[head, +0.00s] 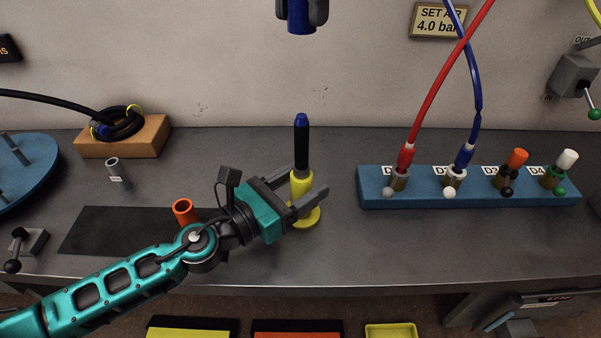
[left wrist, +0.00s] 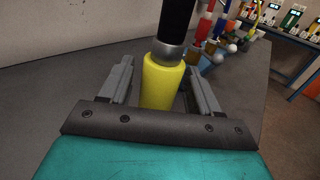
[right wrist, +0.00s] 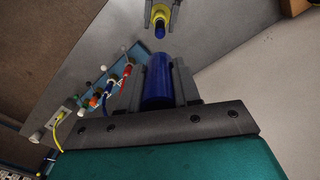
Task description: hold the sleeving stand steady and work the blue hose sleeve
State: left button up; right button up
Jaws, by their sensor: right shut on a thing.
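The yellow sleeving stand (head: 301,185) stands upright on the bench, with a black post (head: 302,150) and a blue tip on top. My left gripper (head: 307,200) is open with its fingers on either side of the yellow body; the left wrist view shows the yellow body (left wrist: 162,82) between them with small gaps. My right gripper (head: 302,10) is shut on the blue sleeve (head: 301,22), held well above the stand and apart from its tip. The sleeve (right wrist: 158,85) also shows between the right wrist fingers, with the stand (right wrist: 160,16) beyond.
A blue manifold block (head: 470,190) with red and blue hoses stands to the right. An orange tube (head: 184,211), a grey tube (head: 117,172) and a wooden block (head: 122,136) with coiled black hose lie left. A dark mat (head: 100,230) lies under my left arm.

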pick_arm(q)
jog(key=c, duration=1)
pick_arm(e)
jog(key=n, duration=0.6)
send_over(302, 146)
jog(key=w, duration=0.1)
notch_tip(302, 146, down, 6)
jog(key=shift+f, duration=0.15)
jog(key=shift+f, duration=0.15)
jog(key=shift+f, duration=1.95)
jog(key=shift+f, duration=0.3)
jog(key=shift+f, duration=4.85)
jog(key=shift+f, duration=0.15)
jog(key=o, duration=1.1)
